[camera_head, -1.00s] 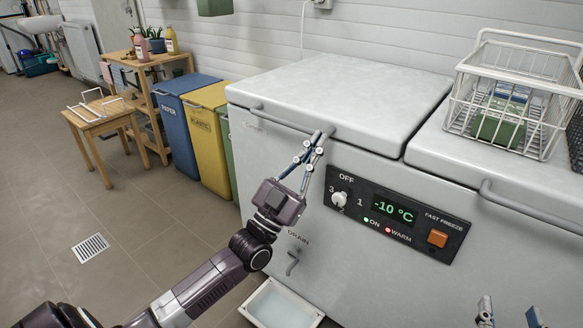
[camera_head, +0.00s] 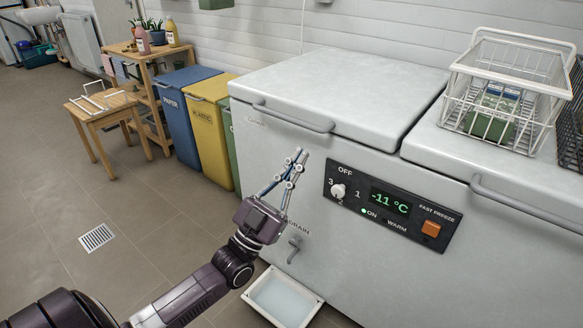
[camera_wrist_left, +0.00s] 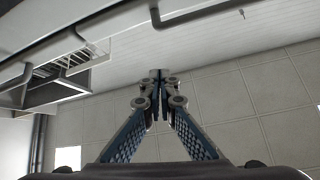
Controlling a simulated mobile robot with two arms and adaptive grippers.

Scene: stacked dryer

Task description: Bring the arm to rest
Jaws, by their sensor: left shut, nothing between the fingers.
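My left gripper (camera_head: 297,156) is shut and empty in the head view. Its fingertips point up in front of the chest freezer's (camera_head: 375,265) face, below the left lid's handle (camera_head: 292,119) and left of the control panel (camera_head: 390,205). It appears clear of the handle. In the left wrist view, the closed fingers (camera_wrist_left: 158,78) meet at their tips with nothing between them. The panel display (camera_head: 389,202) reads -11 °C, and the green ON light is lit. The left lid (camera_head: 340,90) is down. My right gripper is out of view.
A drain tap (camera_head: 294,248) and a white tray of liquid (camera_head: 283,300) are just below my left gripper. A white wire basket (camera_head: 508,90) stands on the right lid. Blue (camera_head: 183,120) and yellow (camera_head: 212,135) bins are left of the freezer. Open floor lies further left.

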